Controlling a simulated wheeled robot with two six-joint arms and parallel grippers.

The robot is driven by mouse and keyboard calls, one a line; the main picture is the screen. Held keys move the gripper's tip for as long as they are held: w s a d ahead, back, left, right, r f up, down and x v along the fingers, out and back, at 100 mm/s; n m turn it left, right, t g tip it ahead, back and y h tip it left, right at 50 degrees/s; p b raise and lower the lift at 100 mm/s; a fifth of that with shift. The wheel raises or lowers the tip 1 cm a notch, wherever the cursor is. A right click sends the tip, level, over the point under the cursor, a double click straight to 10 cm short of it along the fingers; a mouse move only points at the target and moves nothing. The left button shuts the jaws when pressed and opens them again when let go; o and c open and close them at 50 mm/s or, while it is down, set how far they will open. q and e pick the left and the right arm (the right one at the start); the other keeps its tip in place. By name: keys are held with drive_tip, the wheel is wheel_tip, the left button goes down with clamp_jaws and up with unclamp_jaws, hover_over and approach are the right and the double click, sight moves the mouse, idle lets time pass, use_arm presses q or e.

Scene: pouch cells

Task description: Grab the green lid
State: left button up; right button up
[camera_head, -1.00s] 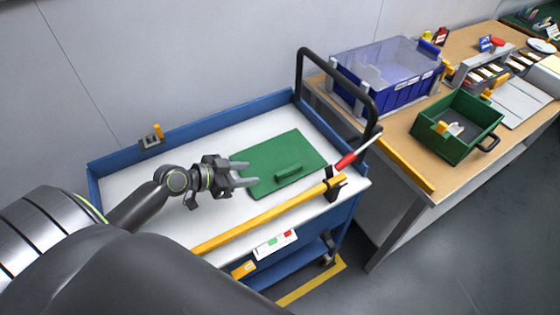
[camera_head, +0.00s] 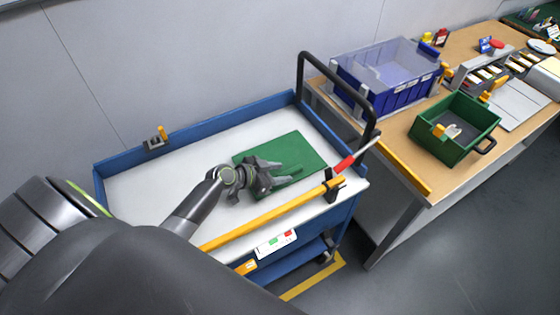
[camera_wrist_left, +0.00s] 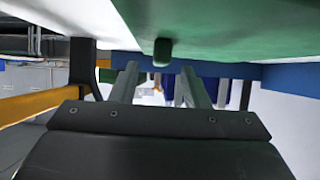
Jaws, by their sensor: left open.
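The green lid (camera_head: 300,150) lies flat on the white top of the blue cart (camera_head: 140,193). Its raised handle is partly hidden by my left gripper in the head view. The lid also shows in the left wrist view (camera_wrist_left: 215,18), with its handle (camera_wrist_left: 162,52) sticking out near the middle. My left gripper (camera_head: 280,172) is over the lid, its fingers open and pointing right toward the handle. In the left wrist view both fingers (camera_wrist_left: 157,84) are apart, with the handle beyond them and nothing between them. My right gripper is not in view.
A yellow bar (camera_head: 265,217) runs along the cart's front edge, with a black push handle (camera_head: 301,75) at the right end. The wooden table (camera_head: 405,150) beside it holds a blue bin (camera_head: 400,98) and a green crate (camera_head: 447,150).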

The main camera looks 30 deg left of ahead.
sight(287, 172)
use_arm(q)
drive_tip(key=shift+x, duration=1.55)
clamp_jaws()
